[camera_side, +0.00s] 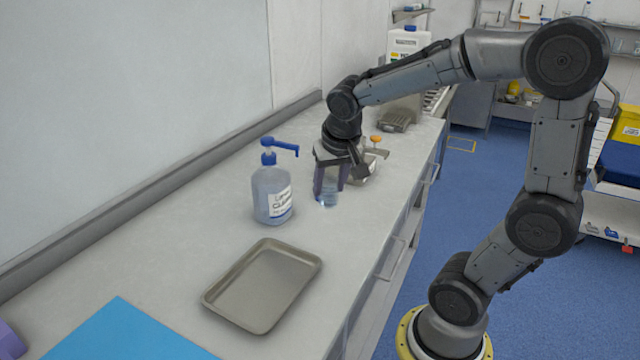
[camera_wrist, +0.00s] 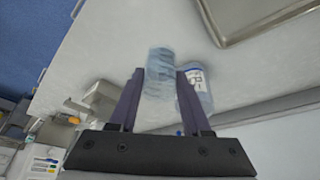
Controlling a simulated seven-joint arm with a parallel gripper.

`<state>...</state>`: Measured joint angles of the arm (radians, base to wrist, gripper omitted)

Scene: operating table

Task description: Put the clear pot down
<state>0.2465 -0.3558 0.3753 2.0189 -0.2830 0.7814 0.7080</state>
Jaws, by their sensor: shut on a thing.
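The clear pot (camera_side: 328,193) is a small see-through bluish container at my gripper, on or just above the bench top; I cannot tell if it touches. My gripper (camera_side: 330,182) points down with its fingers on either side of the pot. In the wrist view the pot (camera_wrist: 160,70) sits between the two dark fingertips of my gripper (camera_wrist: 157,76), which are shut on it. The fingers hide part of the pot in the side view.
A pump bottle (camera_side: 272,194) with a blue top stands left of the pot. An empty metal tray (camera_side: 262,284) lies nearer on the bench (camera_side: 185,250), and a blue sheet (camera_side: 125,335) lies at the front. An orange-topped item (camera_side: 376,140) is behind my gripper. Bench between bottle and tray is clear.

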